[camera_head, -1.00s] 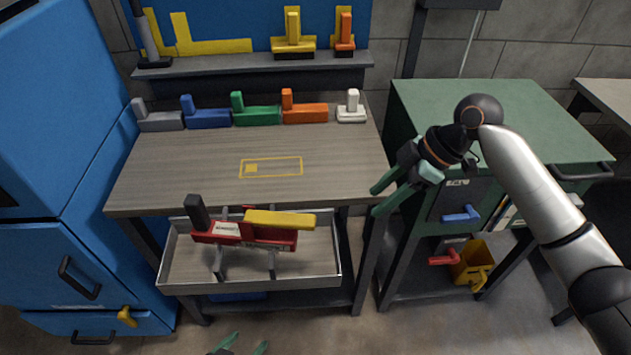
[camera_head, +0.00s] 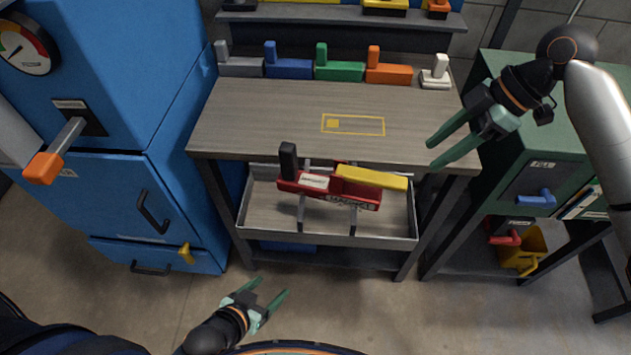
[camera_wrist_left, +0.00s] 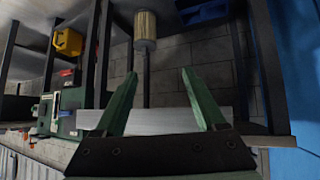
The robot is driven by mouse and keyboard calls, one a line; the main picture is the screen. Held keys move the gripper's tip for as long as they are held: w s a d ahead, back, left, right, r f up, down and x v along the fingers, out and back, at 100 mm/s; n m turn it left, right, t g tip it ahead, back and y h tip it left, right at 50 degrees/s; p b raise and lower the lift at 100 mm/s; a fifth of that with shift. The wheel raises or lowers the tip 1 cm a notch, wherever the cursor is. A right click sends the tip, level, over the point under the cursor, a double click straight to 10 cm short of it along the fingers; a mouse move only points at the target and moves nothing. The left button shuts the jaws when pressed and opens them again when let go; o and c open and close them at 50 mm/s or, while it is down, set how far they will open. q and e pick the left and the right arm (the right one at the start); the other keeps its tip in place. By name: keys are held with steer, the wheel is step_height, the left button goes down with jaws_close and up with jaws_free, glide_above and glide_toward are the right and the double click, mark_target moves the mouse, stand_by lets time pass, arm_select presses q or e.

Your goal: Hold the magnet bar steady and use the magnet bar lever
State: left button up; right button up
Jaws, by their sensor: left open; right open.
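The magnet bar (camera_head: 330,187) is red with a white label and a black upright block at its left end. It rests across supports in an open grey tray (camera_head: 330,229) below the table top. Its yellow lever (camera_head: 372,177) lies along the bar's right part. My left gripper (camera_head: 268,301) is open and empty, low in front of the tray and apart from it. Its two green fingers also show in the left wrist view (camera_wrist_left: 160,98), with nothing between them. My right gripper (camera_head: 446,152) is open and empty by the table's right edge, above and right of the bar.
Grey, blue, green (camera_head: 340,69), orange and white blocks line the table's back. The table top (camera_head: 270,130) is otherwise clear around a yellow outline. A blue cabinet (camera_head: 130,190) stands left, with an orange-tipped handle (camera_head: 45,166). A green cabinet (camera_head: 530,150) stands right.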

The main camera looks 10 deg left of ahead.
mark_target(287, 175)
arm_select(q)
steer(key=w+d+r+t+h, duration=0.15)
steer(key=w+r+t, duration=0.25)
steer(key=r, duration=0.5)
steer(key=w+d+r+t+h, duration=0.1)
steer(key=w+d+r+t, duration=0.25)
steer(key=r, duration=0.55)
steer(key=w+a+y, duration=0.1)
steer(key=w, duration=0.3)
steer(key=w+a+n+y, duration=0.1)
steer(key=w+a+y, duration=0.1)
steer(key=w, duration=0.2)
steer(key=w+a+t+y, duration=0.1)
steer(key=w, duration=0.3)
steer(key=shift+w+a+r+n+y, duration=0.1)
steer(key=shift+w+a+n+y, duration=0.2)
steer(key=shift+n, duration=0.1)
steer(key=shift+c, duration=0.2)
jaws_close()
